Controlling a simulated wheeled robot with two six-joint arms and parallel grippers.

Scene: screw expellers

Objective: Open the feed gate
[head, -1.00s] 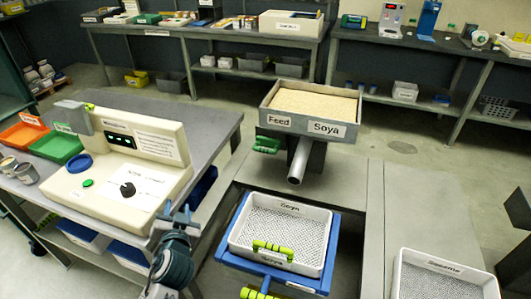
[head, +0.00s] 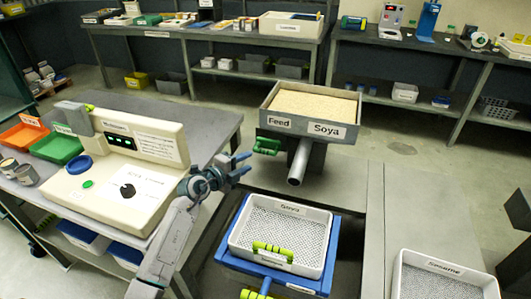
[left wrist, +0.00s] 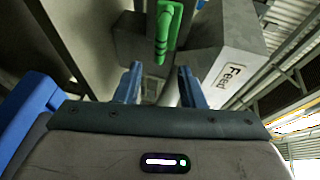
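The feed hopper (head: 308,110) is a grey open box full of pale meal, labelled "Feed" and "Soya". The green gate handle (head: 267,146) sticks out at its lower left front. In the left wrist view the green handle (left wrist: 163,35) hangs ahead of and above the fingers. My left gripper (head: 245,164) is open and empty, just left of and a little below the handle, apart from it. Its two blue fingers (left wrist: 157,85) show spread in the left wrist view. My right gripper is not in view.
A grey spout (head: 299,163) points down from the hopper. Below is a white "Soya" basket (head: 280,240) with a green-yellow handle on a blue frame. A cream machine (head: 120,160) stands on the left table. A "Sesame" basket (head: 445,280) is at lower right.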

